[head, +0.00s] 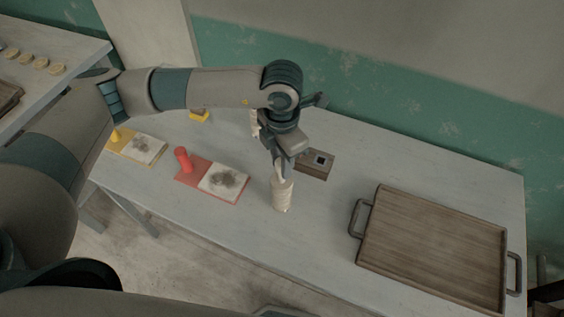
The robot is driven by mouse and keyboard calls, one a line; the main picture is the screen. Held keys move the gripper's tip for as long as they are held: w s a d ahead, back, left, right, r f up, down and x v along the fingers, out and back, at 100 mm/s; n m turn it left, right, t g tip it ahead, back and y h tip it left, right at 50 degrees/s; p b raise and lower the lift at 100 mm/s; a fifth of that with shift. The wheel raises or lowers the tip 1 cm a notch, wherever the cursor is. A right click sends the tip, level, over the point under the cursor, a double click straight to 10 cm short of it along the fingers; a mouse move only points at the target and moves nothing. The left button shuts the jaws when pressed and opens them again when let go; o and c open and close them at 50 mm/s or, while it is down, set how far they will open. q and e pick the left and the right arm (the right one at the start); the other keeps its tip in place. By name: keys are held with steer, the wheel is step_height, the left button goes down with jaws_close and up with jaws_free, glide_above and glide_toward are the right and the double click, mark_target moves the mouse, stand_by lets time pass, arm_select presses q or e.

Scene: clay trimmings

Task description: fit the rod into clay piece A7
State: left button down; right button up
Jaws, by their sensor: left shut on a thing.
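My left gripper (280,170) reaches down over the middle of the table and is shut on a pale, ribbed cylinder (283,195), at or near its top end. The cylinder is roughly upright. I cannot tell whether it touches the table, or whether it is the rod or a clay piece. No A7 label can be read. A brown block (315,173) with a dark square opening on top sits just behind and to the right of the gripper. Another pale piece (255,123) is partly hidden behind my left arm. My right gripper is not in view.
A wooden tray (435,243) with dark handles fills the table's right side. A red stamp (183,159) stands by a smudged pad (224,181); a yellow stamp (115,134) and pad are farther left. Several round pieces (41,62) lie on another table. The table before the tray's left handle is clear.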

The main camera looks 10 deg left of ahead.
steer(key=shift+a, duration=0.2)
arm_select(q)
steer(key=shift+f, duration=0.2)
steer(key=c, duration=1.5)
jaws_free()
steer(key=shift+r, duration=0.1)
steer(key=shift+o, duration=0.2)
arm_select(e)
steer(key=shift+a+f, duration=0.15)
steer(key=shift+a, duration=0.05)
arm_select(q)
steer(key=shift+r, duration=0.1)
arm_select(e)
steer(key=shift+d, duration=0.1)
arm_select(q)
steer(key=shift+r, duration=0.1)
steer(key=shift+r+b, duration=0.15)
steer(key=shift+b, duration=0.15)
step_height(320, 180, up, 12)
steer(key=b, duration=0.5)
steer(key=shift+f, duration=0.2)
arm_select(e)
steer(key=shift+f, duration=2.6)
